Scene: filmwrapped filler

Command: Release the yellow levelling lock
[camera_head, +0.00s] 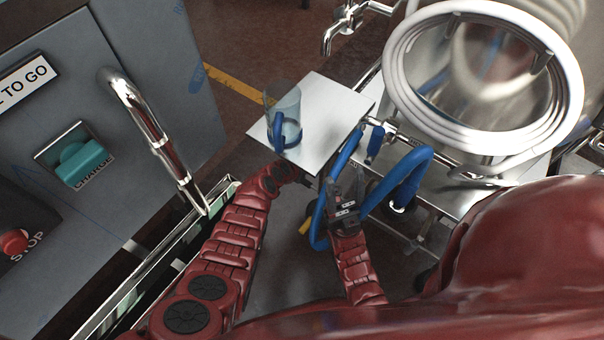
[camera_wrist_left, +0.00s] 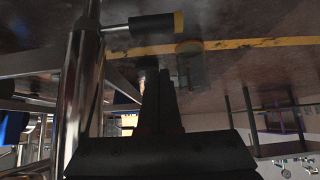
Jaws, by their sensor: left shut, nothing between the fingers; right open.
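A small yellow piece (camera_head: 305,226) shows beside the blue hose in the head view, mostly covered. I cannot tell whether it is the levelling lock. In the left wrist view a black handle with a yellow end (camera_wrist_left: 150,27) sticks out from a chrome post, beyond the fingers. My left gripper (camera_wrist_left: 159,78) is shut and empty, apart from that handle; in the head view it is hidden under the metal plate. My right gripper (camera_head: 346,185) is open, fingers pointing up the picture, close to the blue hose (camera_head: 398,182). I see nothing held in it.
A metal plate (camera_head: 333,103) carries a clear jug with a blue handle (camera_head: 285,112). A large steel vessel with a coiled rim (camera_head: 398,78) stands at the right. A grey cabinet (camera_head: 95,190) and chrome pipe (camera_head: 135,108) are at the left. A yellow line (camera_wrist_left: 245,43) marks the floor.

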